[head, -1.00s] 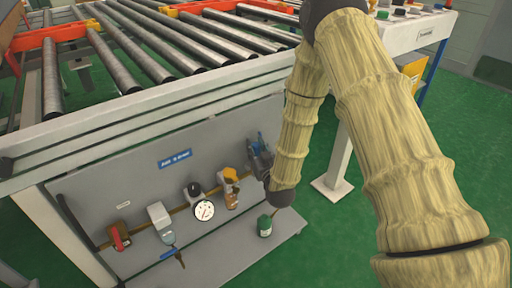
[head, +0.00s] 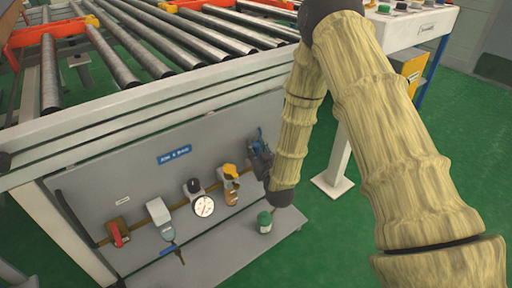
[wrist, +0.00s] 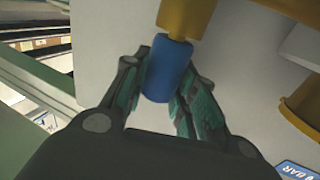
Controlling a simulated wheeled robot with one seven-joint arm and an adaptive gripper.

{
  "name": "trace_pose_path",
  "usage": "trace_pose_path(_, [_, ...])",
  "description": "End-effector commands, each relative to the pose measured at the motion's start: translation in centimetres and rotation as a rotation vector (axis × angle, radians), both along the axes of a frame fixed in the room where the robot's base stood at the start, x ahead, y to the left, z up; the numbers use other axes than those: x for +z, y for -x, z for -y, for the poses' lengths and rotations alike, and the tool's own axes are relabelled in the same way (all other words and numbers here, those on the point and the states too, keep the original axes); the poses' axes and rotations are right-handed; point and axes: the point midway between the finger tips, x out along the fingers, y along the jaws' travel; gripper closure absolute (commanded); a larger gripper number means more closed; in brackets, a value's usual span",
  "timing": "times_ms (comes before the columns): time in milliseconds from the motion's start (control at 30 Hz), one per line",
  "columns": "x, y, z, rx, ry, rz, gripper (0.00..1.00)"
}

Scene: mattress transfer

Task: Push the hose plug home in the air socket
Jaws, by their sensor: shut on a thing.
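My gripper (wrist: 167,95) is shut on a blue cylinder, apparently the hose plug (wrist: 167,72). Its green-lined fingers lie on either side of the blue body. A brass fitting, apparently the air socket (wrist: 187,16), is directly ahead of the plug, in line with it. A narrower brass section shows where they meet; I cannot tell how deep the plug sits. In the head view my gripper (head: 260,163) is at the right end of the grey panel, with a bit of blue beside it. My arm hides most of this place.
The grey panel (head: 130,185) carries a red valve (head: 119,235), a filter (head: 160,215), a gauge (head: 203,206) and a yellow-topped unit (head: 231,172). A green-capped bottle (head: 264,222) and a blue-handled tool (head: 169,248) are on the shelf below. A roller conveyor (head: 150,45) is above.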

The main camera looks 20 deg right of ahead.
Motion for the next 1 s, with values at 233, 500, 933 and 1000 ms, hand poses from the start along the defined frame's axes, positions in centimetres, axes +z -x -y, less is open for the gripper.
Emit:
trace_pose_path(233, [-0.5, 0.0, 0.0, 0.0, 0.0, 0.001, 0.99])
trace_pose_path(500, [-0.5, 0.0, 0.0, 0.0, 0.0, 0.001, 0.47])
trace_pose_path(933, [-0.6, 1.6, 0.0, 0.0, 0.0, -0.001, 0.47])
trace_pose_path(1000, [-0.5, 2.7, 0.1, 0.0, 0.0, -0.002, 0.47])
